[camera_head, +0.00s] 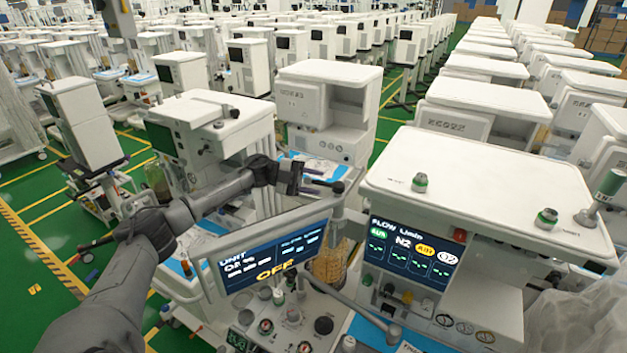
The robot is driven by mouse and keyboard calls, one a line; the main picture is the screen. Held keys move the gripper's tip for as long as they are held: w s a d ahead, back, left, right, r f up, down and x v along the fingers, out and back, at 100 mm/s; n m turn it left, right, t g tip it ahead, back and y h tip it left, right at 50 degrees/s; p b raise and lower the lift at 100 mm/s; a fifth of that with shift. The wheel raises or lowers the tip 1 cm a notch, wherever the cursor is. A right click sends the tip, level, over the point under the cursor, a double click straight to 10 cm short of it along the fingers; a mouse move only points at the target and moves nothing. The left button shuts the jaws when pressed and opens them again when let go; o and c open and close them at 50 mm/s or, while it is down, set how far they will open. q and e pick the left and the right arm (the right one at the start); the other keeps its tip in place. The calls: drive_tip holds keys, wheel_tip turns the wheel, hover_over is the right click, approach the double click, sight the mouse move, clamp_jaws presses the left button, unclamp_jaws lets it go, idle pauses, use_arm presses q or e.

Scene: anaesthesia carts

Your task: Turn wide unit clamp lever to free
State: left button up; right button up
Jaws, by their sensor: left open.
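My left arm reaches in from the left. Its dark gripper (325,181) is open and empty, in the air above the tilted display (272,262) that reads "UNIT" and "OFF". The wide white unit (490,195) on the right has a flow panel (410,250) on its front. I cannot pick out the clamp lever for certain. A grey jointed bar (365,312) lies below the display, beside the knobs and gauges, and I cannot tell if it is the lever. My right gripper is not in view.
Green-capped fittings (419,182) stand on the wide unit's top. A white cart (212,130) stands behind my left arm, and another (325,100) stands behind the gripper. Rows of carts fill the back. Green floor (40,210) is open at left.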

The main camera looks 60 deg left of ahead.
use_arm(q)
drive_tip(key=shift+c, duration=0.5)
clamp_jaws()
drive_tip(key=shift+d, duration=0.15)
